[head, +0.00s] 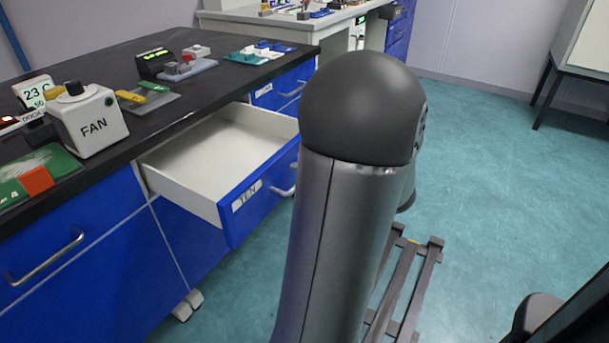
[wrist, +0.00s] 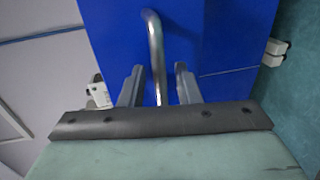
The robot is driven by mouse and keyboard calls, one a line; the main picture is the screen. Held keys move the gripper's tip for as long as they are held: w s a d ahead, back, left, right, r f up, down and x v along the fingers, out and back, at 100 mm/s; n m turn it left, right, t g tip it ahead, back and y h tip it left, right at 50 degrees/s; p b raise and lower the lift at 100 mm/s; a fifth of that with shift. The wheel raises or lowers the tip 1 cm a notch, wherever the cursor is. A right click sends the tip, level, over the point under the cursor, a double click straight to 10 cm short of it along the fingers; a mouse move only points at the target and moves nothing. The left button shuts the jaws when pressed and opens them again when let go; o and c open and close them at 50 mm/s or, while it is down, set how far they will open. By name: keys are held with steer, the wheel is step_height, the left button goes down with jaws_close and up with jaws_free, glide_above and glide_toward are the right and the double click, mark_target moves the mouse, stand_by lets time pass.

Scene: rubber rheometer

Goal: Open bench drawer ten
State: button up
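The bench drawer labelled TEN (head: 246,199) is pulled well out from the bench, and its white interior looks empty. Its metal handle (head: 283,191) is partly hidden behind my arm in the head view. In the wrist view the blue drawer front (wrist: 223,40) fills the upper middle, with the curved handle (wrist: 155,45) standing out from it. My gripper (wrist: 158,80) has one finger on each side of the handle. A gap shows between each finger and the bar, so it is open around the handle, not clamped. The head view hides my gripper behind my arm.
The black bench top (head: 120,60) carries a FAN box (head: 92,125), a green board (head: 35,172) and several small devices. Another closed drawer with a handle (head: 45,260) is at the lower left. Teal floor (head: 500,170) lies open to the right.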

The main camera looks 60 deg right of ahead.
steer(key=p+v, duration=0.3)
steer(key=v, duration=1.4)
steer(key=shift+s, duration=0.25)
